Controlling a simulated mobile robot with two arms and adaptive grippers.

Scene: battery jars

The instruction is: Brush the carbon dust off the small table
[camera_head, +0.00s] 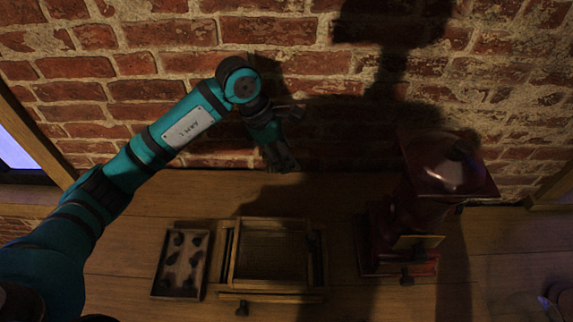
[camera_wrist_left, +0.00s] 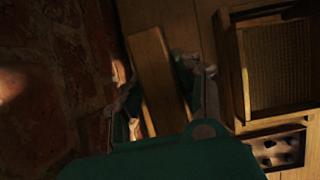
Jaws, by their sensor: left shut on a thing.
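My left arm reaches in from the left in the head view, and its gripper (camera_head: 280,158) hangs in front of the brick wall, over the back edge of the wooden table top (camera_head: 120,215). In the left wrist view, a flat wooden piece (camera_wrist_left: 153,70) lies between the two fingers, and the gripper is shut on it. It looks like the back or handle of a brush, but no bristles show. The head view is too dark to show the held piece clearly. No carbon dust can be made out. My right gripper is not in view.
A wooden tray with several dark lumps (camera_head: 152,278) stands at front left. Beside it is a wooden frame with a mesh (camera_head: 270,250), with a small knob in front. A dark red hopper machine (camera_head: 450,175) stands to the right. The brick wall (camera_head: 330,90) closes the back.

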